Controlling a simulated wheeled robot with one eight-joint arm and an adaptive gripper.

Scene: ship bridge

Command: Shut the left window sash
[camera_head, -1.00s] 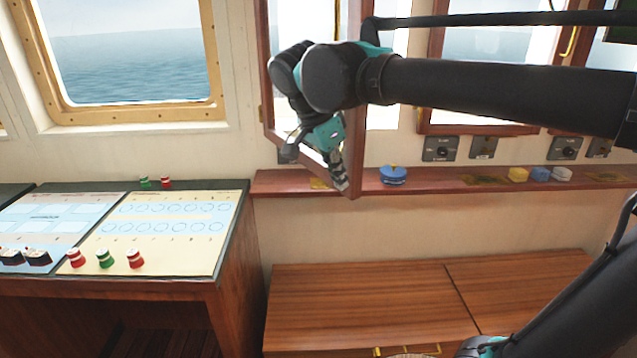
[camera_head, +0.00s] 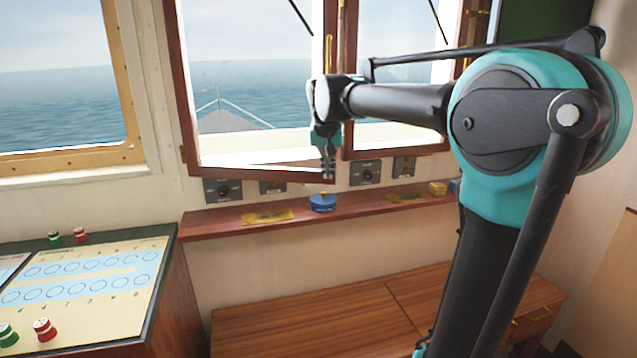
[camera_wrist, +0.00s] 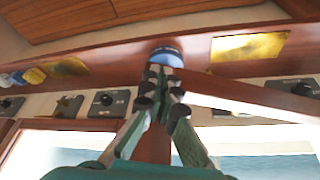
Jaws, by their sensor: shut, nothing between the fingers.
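The left window sash (camera_head: 181,85) has a reddish-brown wooden frame around a clear pane. It is hinged on its left side and stands partly open, its lower right corner out from the window frame and the pale sill showing behind its bottom rail. My gripper (camera_head: 328,172) is shut and empty, pointing down at that free right edge, close against it; I cannot tell whether it touches. In the wrist view the shut fingers (camera_wrist: 166,88) show with the wooden sash parts beside and behind them, over the shelf.
A wooden shelf (camera_head: 225,222) runs below the window, with a blue round container (camera_head: 322,202), brass-coloured plates and a yellow block (camera_head: 437,188). Switch boxes (camera_head: 223,190) line the wall above it. A control console (camera_head: 160,290) stands at left; a low wooden cabinet (camera_head: 300,325) is below.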

